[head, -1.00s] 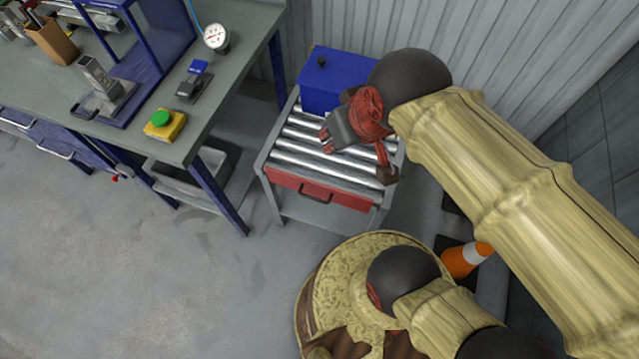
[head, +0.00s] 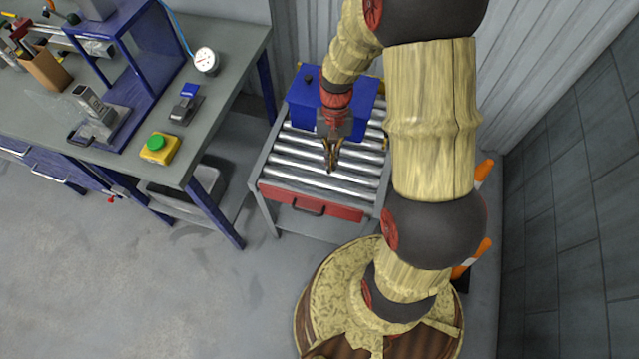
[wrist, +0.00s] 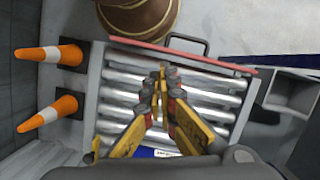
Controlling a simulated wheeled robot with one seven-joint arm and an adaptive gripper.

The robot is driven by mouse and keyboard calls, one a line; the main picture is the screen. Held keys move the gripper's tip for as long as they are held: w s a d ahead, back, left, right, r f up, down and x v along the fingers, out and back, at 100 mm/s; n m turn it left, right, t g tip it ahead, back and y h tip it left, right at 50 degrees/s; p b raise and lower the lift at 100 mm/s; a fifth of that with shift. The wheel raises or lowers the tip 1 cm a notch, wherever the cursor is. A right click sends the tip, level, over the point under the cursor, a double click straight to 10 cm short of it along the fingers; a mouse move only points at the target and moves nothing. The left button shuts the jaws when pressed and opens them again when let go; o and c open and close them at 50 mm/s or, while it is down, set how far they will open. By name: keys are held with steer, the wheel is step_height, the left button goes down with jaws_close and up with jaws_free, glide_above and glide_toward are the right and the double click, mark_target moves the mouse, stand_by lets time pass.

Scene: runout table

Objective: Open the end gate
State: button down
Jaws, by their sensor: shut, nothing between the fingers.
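The end gate (head: 311,203) is a red panel with a dark handle (head: 310,207) across the front end of the roller table (head: 257,170). It stands upright along that end and looks shut. In the wrist view the red gate (wrist: 185,55) lies beyond the rollers, with its handle (wrist: 188,39) on the far side. My gripper (head: 330,168) is above the middle of the rollers, behind the gate and apart from it. In the wrist view my gripper (wrist: 162,70) has its yellow fingers together with nothing between them.
A blue box (head: 304,95) sits at the back of the rollers. A workbench (head: 225,85) with a green button box (head: 158,148) stands at the left. The floor (head: 130,270) in front at the left is clear.

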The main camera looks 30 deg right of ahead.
steer(key=w+d+f+m, duration=0.1)
steer(key=w+f+m, duration=0.25)
steer(key=w, duration=0.25)
steer(key=shift+n+t, duration=0.25)
steer(key=shift+t, duration=0.05)
steer(key=b+x, duration=0.3)
steer(key=x, duration=0.8)
steer(key=shift+s+d, duration=0.1)
steer(key=shift+s, duration=0.05)
steer(key=shift+s+a+r+b, duration=0.2)
steer(key=shift+s+a+b, duration=0.35)
steer(key=shift+s+a, duration=0.85)
steer(key=shift+a, duration=0.15)
steer(key=shift+s+a+r, duration=0.1)
steer(key=shift+s+p, duration=0.1)
steer(key=shift+p, duration=0.2)
